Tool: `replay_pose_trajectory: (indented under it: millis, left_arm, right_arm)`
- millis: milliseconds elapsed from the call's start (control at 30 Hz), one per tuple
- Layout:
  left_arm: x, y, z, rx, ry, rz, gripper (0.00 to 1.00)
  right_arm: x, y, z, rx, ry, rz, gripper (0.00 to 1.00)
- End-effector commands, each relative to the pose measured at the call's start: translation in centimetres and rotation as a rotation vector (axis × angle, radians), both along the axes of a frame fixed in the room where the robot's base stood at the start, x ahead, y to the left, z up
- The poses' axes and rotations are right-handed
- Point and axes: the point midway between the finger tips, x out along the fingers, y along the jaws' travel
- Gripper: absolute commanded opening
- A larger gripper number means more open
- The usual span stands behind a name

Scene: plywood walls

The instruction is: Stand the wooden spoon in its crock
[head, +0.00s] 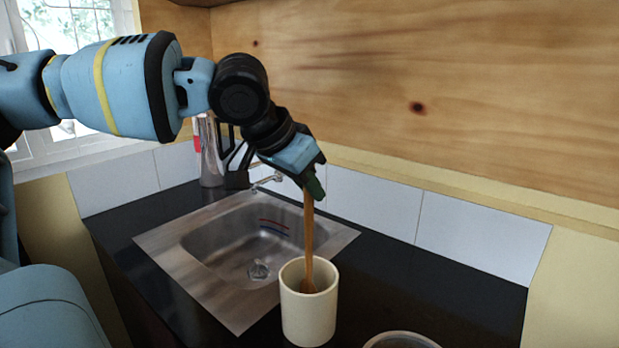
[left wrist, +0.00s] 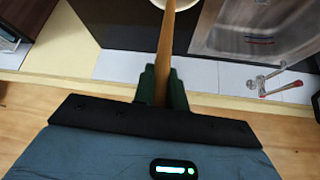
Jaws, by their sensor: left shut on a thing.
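The wooden spoon (head: 309,235) hangs close to upright, its upper end in my left gripper (head: 314,187) and its lower end inside the mouth of the cream crock (head: 309,318). The crock stands upright on the dark counter, in front of the sink. I cannot tell whether the spoon touches the crock's floor. In the left wrist view, the green fingers of my left gripper (left wrist: 162,88) are shut on the spoon's handle (left wrist: 166,45), and a bit of the crock's pale rim (left wrist: 176,4) shows at the top edge. My right gripper is not in view.
A metal sink (head: 240,248) with a tap (head: 267,181) lies behind and left of the crock. A round rim (head: 401,340) shows at the bottom edge, right of the crock. A shiny metal container (head: 210,160) stands at the back. The dark counter (head: 430,290) is clear to the right.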

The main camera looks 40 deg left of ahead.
Motion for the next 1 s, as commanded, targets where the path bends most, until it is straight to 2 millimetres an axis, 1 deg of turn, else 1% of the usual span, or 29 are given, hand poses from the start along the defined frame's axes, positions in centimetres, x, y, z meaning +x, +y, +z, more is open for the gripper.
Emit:
replay_pose_trajectory:
  millis: [367, 400, 500, 600, 867, 1000]
  left_arm:
    - [0.0, 0.0, -0.2, 0.000, -0.001, 0.000, 0.00]
    - [0.0, 0.0, -0.2, 0.000, -0.001, 0.000, 0.15]
    - [0.0, 0.0, -0.2, 0.000, -0.001, 0.000, 0.28]
    - [0.0, 0.0, -0.2, 0.000, 0.000, 0.000, 0.39]
    - [-0.1, 0.0, -0.1, 0.000, 0.000, 0.000, 0.39]
    - [-0.6, 0.0, 0.9, 0.000, -0.004, 0.000, 0.39]
  right_arm:
    - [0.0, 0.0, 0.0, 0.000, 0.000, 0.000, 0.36]
    - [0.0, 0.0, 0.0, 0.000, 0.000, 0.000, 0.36]
    - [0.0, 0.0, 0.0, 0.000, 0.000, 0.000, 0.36]
    - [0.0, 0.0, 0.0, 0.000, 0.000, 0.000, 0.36]
    - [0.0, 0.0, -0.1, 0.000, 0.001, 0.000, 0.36]
    - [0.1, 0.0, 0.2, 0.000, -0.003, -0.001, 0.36]
